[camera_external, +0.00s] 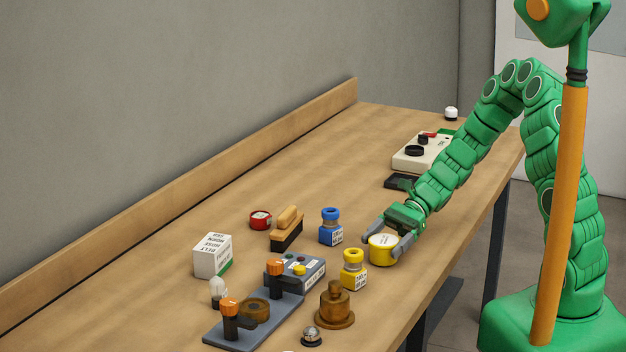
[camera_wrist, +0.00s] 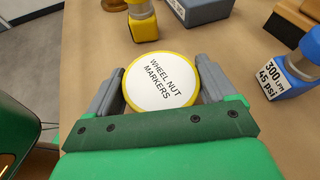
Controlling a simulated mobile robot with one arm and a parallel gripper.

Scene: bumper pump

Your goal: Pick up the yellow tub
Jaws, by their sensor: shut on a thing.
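The yellow tub (camera_external: 382,250) is round, with a white label on top, and stands on the wooden bench near its front edge. In the wrist view the tub (camera_wrist: 160,82) shows the words "WHEEL NUT MARKERS" on its lid. My gripper (camera_external: 390,241) has its grey fingers on either side of the tub. In the wrist view my gripper (camera_wrist: 160,86) is shut on the tub, one finger at its left and one at its right. I cannot tell for certain whether the tub is clear of the bench.
A yellow-topped bottle (camera_external: 353,269) stands just left of the tub, and a blue-topped bottle (camera_external: 331,227) stands behind it. A brush (camera_external: 287,230), a brown metal piece (camera_external: 335,306) and a grey box (camera_external: 300,272) are farther left. Bare bench (camera_external: 300,170) lies toward the back.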

